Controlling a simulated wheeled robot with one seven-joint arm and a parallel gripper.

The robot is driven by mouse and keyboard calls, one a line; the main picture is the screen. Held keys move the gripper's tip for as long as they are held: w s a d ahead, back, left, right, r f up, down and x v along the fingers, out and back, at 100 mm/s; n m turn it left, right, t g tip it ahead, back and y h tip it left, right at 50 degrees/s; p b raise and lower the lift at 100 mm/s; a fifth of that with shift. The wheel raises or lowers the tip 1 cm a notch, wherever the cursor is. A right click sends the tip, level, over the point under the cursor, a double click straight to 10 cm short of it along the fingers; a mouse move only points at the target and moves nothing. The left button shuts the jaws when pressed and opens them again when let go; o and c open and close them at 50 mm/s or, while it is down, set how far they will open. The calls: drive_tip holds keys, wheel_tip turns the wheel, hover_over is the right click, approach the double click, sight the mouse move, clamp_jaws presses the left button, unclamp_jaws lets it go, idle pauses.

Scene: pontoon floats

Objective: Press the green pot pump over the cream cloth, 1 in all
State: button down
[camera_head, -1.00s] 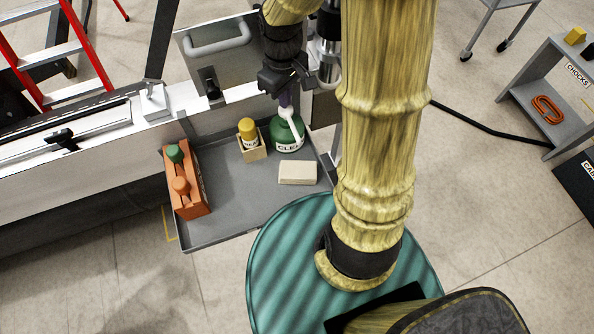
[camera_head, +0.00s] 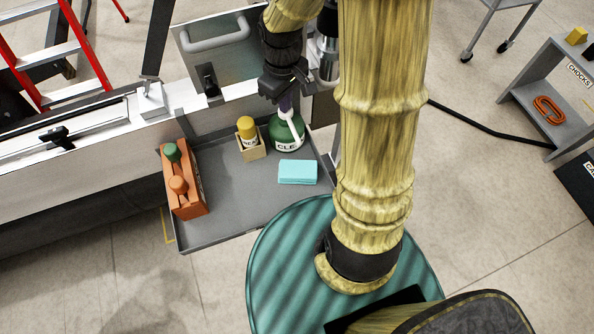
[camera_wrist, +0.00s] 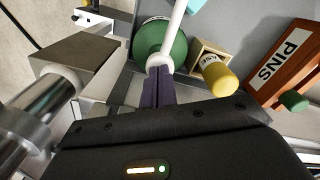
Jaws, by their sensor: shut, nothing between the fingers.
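The green pot (camera_head: 287,134) stands on the grey tray, with a white pump spout (camera_head: 294,124) pointing toward the front; the pot also shows in the wrist view (camera_wrist: 150,38). My gripper (camera_head: 285,103) is shut and empty, with its fingertips on or just above the pump head. In the wrist view the closed fingers (camera_wrist: 158,78) meet the white pump top. The pump head is partly hidden by the fingers.
The grey tray (camera_head: 235,215) also holds a yellow-capped bottle (camera_head: 246,128) in a small wooden box and an orange box (camera_head: 188,190) with green and orange knobs. A bare tray area lies between that box and the cloth. My arm blocks the right side.

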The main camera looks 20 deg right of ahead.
drive_tip(key=shift+r+p, duration=1.35)
drive_tip(key=shift+r, duration=0.05)
wheel_tip(320, 180, up, 6)
drive_tip(key=p, duration=0.5)
drive_tip(key=shift+p, duration=0.4)
drive_tip(key=s+r+m+t, duration=0.2)
drive_tip(key=s+m, duration=0.4)
drive_tip(key=s, duration=0.1)
drive_tip(key=shift+s+t, duration=0.3)
drive_tip(key=shift+s, duration=0.1)
